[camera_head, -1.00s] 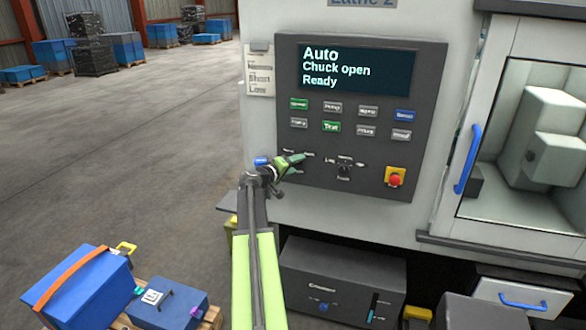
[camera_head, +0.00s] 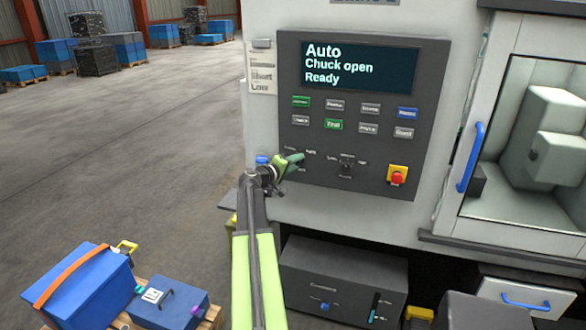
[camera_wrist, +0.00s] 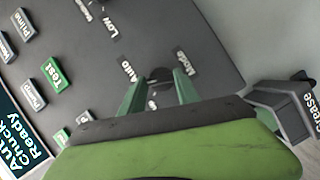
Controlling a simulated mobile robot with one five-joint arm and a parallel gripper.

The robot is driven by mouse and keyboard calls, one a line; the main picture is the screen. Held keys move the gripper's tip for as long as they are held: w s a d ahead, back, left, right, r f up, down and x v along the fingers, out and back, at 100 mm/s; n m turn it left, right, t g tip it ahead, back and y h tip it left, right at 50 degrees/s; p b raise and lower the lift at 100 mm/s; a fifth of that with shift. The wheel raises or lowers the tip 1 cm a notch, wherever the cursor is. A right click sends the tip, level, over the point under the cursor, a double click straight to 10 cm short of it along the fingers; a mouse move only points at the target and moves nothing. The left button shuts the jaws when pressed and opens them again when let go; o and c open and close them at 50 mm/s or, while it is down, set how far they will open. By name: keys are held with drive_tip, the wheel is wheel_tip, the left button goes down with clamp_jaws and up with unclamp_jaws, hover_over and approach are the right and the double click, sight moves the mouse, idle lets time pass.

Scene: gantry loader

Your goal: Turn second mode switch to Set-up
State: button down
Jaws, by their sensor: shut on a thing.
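The lathe's dark control panel (camera_head: 425,130) stands ahead, with a screen (camera_head: 360,68) reading Auto, Chuck open, Ready. The mode switch (camera_wrist: 160,75) is a dark knob at the lower left of the panel. In the wrist view it sits between labels reading Auto and Mode, with a third label partly hidden by my gripper. My gripper (camera_wrist: 160,88) has its two green fingers on either side of this knob, shut on it. In the head view my gripper (camera_head: 291,162) reaches the panel and covers the knob. The knob's exact pointing direction is hard to tell.
A second selector (camera_head: 346,165), with a Low label, is right of the gripper. A red emergency button (camera_head: 397,178) is farther right. Push buttons, including a green Test button (camera_head: 333,125), lie above. A grey holder (camera_wrist: 280,108) marked Grease juts out at right in the wrist view.

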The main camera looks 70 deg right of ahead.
drive_tip(key=n+b, duration=0.1)
drive_tip(key=n, duration=0.1)
drive_tip(key=n+h+b, duration=0.1)
drive_tip(key=b, duration=0.1)
drive_tip(key=n+g+h+b, duration=0.1)
drive_tip(key=n+b, duration=0.1)
drive_tip(key=shift+s+d+f+n, duration=0.1)
drive_tip(key=shift+s+f+n, duration=0.05)
drive_tip(key=shift+f+n, duration=0.2)
drive_tip(key=shift+n+h+b, duration=0.9)
drive_tip(key=shift+n+b, duration=0.6)
drive_tip(key=shift+n, duration=0.55)
drive_tip(key=c, duration=0.9)
unclamp_jaws()
drive_tip(key=shift+s, duration=0.1)
drive_tip(key=b+v, duration=0.3)
drive_tip(key=v, duration=1.4)
drive_tip(key=shift+a+b, duration=0.25)
drive_tip(key=shift+b, duration=0.05)
